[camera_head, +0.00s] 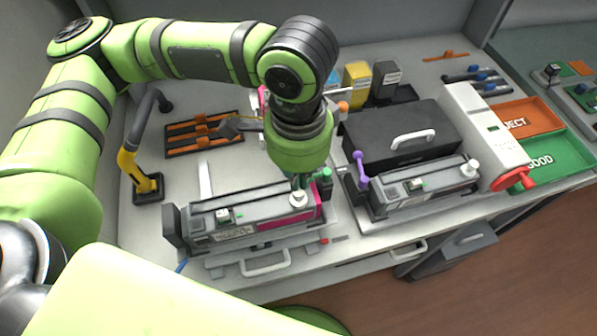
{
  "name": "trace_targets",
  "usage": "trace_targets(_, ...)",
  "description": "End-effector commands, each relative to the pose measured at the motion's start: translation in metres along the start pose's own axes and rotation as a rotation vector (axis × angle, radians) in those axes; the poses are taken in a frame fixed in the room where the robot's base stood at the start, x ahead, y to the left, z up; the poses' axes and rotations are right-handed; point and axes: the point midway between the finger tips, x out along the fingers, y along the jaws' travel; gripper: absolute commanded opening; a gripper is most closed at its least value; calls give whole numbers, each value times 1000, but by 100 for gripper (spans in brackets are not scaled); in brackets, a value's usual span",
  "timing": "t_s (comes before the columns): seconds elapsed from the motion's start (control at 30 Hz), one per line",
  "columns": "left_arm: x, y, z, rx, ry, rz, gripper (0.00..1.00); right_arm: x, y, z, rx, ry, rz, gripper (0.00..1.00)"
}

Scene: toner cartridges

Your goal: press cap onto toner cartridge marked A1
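A long grey toner cartridge (240,222) with a magenta label lies in a holder on the left of the bench. A white cap (298,199) stands at its right end. A second grey cartridge (425,191) lies in a holder to the right, with a white cap (470,169) at its right end. I cannot read an A1 marking on either. My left gripper (299,182) points down right over the magenta-label cartridge's cap, at or just above it. Its fingers are mostly hidden, so I cannot tell if they are open or touching. My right gripper is out of view.
A black case (370,140) and a white press-like unit with a red handle (513,180) stand at the right. Red REJECT (533,116) and green GOOD (560,160) trays lie beyond. A yellow-black stand (148,184) and an orange rack (185,140) are at the left.

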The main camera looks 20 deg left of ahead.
Motion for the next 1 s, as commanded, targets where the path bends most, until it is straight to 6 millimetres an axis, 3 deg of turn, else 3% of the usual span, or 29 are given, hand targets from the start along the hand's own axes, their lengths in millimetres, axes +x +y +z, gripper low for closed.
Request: trace_targets(1.0, 15, 0, 0, 0, -1, 0, 0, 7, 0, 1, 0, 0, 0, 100)
